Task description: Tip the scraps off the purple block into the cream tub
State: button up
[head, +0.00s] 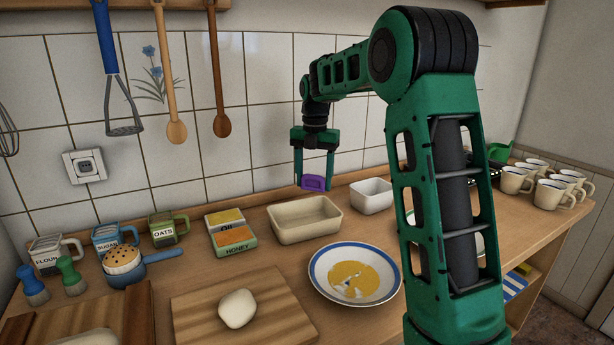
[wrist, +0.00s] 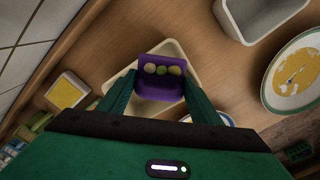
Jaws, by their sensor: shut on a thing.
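My gripper (head: 314,178) is shut on the purple block (head: 313,184), which it holds in the air above the cream tub (head: 309,229). In the wrist view the purple block (wrist: 158,88) sits between the two fingers, with a row of small round scraps (wrist: 161,70), pale and green, lying on it. The tub's pale rim shows around and behind the block there; much of the tub's inside is hidden by the block. In the head view the tub's visible inside looks empty, and the scraps cannot be made out.
A white tub (head: 371,196) stands just right of the cream tub. A blue-rimmed plate (head: 355,273) with yellow food lies in front. The tiled wall (head: 260,80) is close behind; cups (head: 548,190) stand far right.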

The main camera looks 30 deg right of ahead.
aim_at(314, 188)
jog(key=shift+w+a+f, duration=0.1)
jog(key=shift+f, duration=1.85)
jog(key=shift+r+h, duration=0.1)
jog(key=shift+h, duration=0.2)
jog(key=t+h, duration=0.2)
jog(key=h, duration=0.1)
jog(key=shift+r+h, duration=0.2)
jog(key=shift+h, duration=0.1)
jog(key=shift+d+t, duration=0.3)
jog(key=shift+d, duration=0.05)
jog(key=shift+a, duration=0.1)
